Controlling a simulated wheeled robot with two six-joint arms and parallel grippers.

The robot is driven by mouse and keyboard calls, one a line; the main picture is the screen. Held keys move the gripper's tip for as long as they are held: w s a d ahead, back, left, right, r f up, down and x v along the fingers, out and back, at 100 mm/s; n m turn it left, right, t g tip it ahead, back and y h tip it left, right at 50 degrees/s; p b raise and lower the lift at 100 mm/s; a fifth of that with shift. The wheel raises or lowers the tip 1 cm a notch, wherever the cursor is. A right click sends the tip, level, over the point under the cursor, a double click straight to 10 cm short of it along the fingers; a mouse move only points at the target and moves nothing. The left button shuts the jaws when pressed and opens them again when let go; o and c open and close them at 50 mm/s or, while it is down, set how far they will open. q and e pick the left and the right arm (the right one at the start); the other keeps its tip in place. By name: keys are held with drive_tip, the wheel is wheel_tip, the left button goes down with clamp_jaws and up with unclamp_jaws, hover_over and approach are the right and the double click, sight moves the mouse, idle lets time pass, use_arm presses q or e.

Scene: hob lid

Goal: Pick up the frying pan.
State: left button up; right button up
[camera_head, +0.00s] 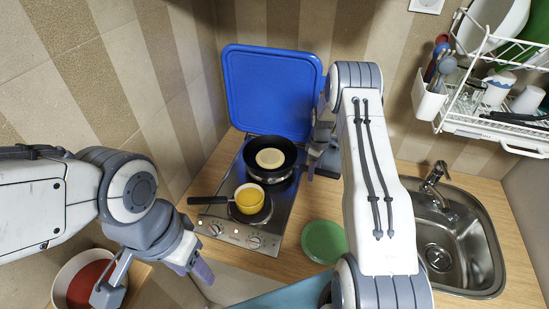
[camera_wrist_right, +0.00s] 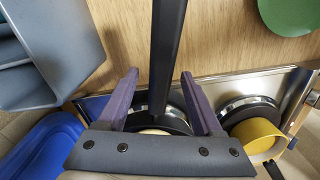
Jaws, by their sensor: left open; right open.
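The black frying pan (camera_head: 287,146) sits on the rear burner of the hob, with a round beige thing in it. Its black handle (camera_wrist_right: 168,40) shows in the right wrist view, running up the picture between my right gripper's fingers. My right gripper (camera_wrist_right: 158,76) is open with a finger on either side of the handle; I see a gap on both sides. In the head view my right arm partly hides this gripper and the handle. My left gripper (camera_head: 157,281) is open and empty at the lower left, away from the pan.
A yellow pot (camera_head: 249,197) with a black handle stands on the front burner. A blue panel (camera_head: 272,88) stands upright behind the hob. A green plate (camera_head: 324,241) lies right of it. A sink (camera_head: 455,244) and dish rack (camera_head: 486,118) are at right. A bowl (camera_head: 66,277) is lower left.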

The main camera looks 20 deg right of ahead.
clamp_jaws()
drive_tip(key=shift+w+r, duration=0.15)
idle(1.2)
